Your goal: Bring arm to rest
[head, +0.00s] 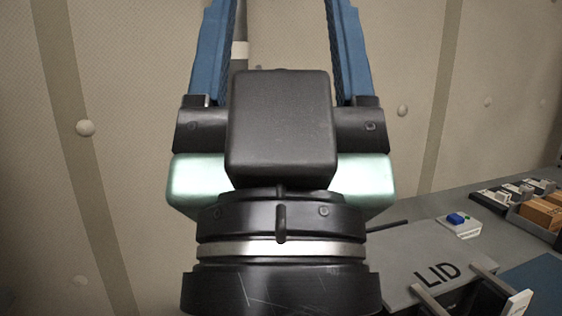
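My gripper (281,30) points up in the middle of the head view, close to the camera. Its two blue fingers stand wide apart, and I see nothing held between them. The fingertips are cut off by the top edge of the picture. The dark wrist and the pale green gripper body fill the lower middle and hide what is behind them. The rest of the arm is out of view.
A grey bench (400,205) runs along the lower right. On it are a grey plate marked LID (405,262), a small box with a blue button (457,219), and orange-brown blocks (541,214). A padded beige wall (120,60) stands behind.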

